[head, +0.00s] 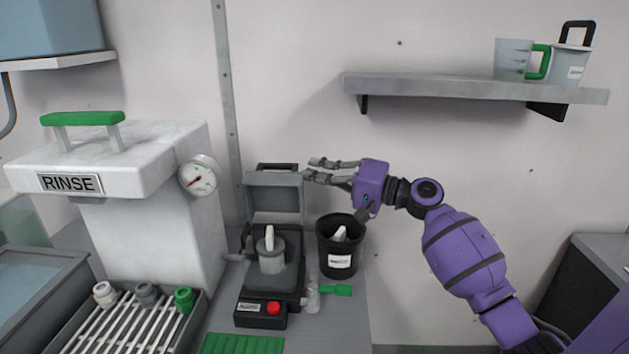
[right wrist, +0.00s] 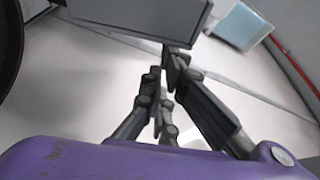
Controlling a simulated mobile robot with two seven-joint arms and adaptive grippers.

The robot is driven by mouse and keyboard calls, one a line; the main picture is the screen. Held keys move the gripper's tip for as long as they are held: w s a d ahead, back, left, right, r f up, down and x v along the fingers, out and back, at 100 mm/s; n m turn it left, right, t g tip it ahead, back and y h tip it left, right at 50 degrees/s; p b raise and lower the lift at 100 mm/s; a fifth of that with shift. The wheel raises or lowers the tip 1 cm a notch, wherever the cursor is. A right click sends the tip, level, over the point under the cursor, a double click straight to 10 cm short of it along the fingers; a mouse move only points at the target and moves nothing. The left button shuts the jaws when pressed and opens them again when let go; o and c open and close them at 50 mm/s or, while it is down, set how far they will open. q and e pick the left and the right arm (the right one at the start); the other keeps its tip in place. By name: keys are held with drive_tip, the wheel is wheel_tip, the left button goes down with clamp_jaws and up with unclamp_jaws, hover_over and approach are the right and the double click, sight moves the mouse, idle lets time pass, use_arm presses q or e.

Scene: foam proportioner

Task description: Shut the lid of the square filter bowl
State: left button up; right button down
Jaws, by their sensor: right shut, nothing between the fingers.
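The square filter bowl (head: 272,283) is a dark, boxy unit with a grey cylindrical part and a white piece inside it. Its grey lid (head: 274,197) stands raised at the back, with a dark handle (head: 277,167) along its top. My right gripper (head: 310,170) is at the lid's upper right edge, shut and empty, its fingers pointing left. In the right wrist view the fingertips (right wrist: 168,68) are close below a grey panel, apparently the lid (right wrist: 145,15); whether they touch it I cannot tell. My left gripper is not in view.
A black bucket (head: 339,262) stands right of the bowl, under my right gripper. A white RINSE machine (head: 160,220) with a gauge (head: 199,178) stands left. A green-handled tool (head: 335,290) lies in front of the bucket. A wall shelf (head: 470,88) holds jugs.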

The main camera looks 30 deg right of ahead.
sight(302, 185)
drive_tip(key=s+a+n+y+b, duration=0.1)
drive_tip(key=s+n+b, duration=0.1)
drive_tip(key=b, duration=0.1)
drive_tip(key=s+a+n+y+b, duration=0.1)
drive_tip(key=s+a+n+b, duration=0.1)
drive_tip(key=n+b, duration=0.1)
drive_tip(key=s+a+n+b, duration=0.1)
drive_tip(key=s+n+b, duration=0.1)
drive_tip(key=n+b, duration=0.1)
drive_tip(key=shift+s+a+f+y+b, duration=0.1)
drive_tip(key=shift+a+y+b, duration=0.3)
drive_tip(key=shift+b, duration=0.4)
use_arm(q)
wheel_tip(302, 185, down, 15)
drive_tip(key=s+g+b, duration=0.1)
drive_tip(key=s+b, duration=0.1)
drive_tip(key=b, duration=0.3)
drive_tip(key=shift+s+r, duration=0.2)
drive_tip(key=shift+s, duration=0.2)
use_arm(e)
drive_tip(key=s+a+f+n+y, duration=0.1)
drive_tip(key=s+a+f+n, duration=0.2)
drive_tip(key=s, duration=0.3)
drive_tip(key=shift+a+f, duration=0.45)
drive_tip(key=shift+a, duration=0.25)
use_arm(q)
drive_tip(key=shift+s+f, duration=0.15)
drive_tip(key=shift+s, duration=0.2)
